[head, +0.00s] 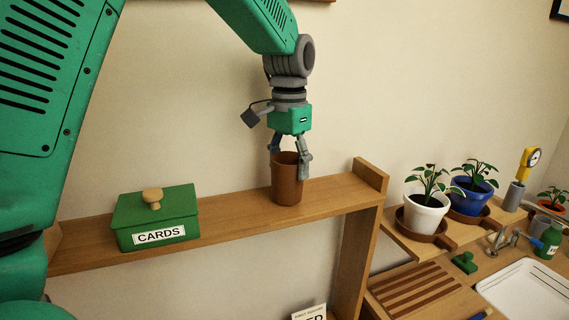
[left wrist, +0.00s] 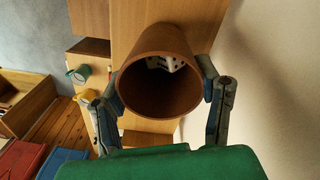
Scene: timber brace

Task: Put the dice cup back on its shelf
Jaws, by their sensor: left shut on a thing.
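The brown dice cup (head: 286,184) is upright at the wooden shelf (head: 235,224), toward its right end. Its base appears to touch the shelf board. My left gripper (head: 291,166) comes down from above and is shut on the cup, a finger on either side of its rim. In the left wrist view the cup's open mouth (left wrist: 160,85) faces the camera between the two fingers (left wrist: 160,100), and white dice (left wrist: 166,63) with dark pips show inside. My right gripper is not in view.
A green box labelled CARDS (head: 157,217) with a wooden knob stands left on the same shelf. A raised end piece (head: 371,174) bounds the shelf's right end. Potted plants (head: 427,212) stand farther right. The shelf between box and cup is clear.

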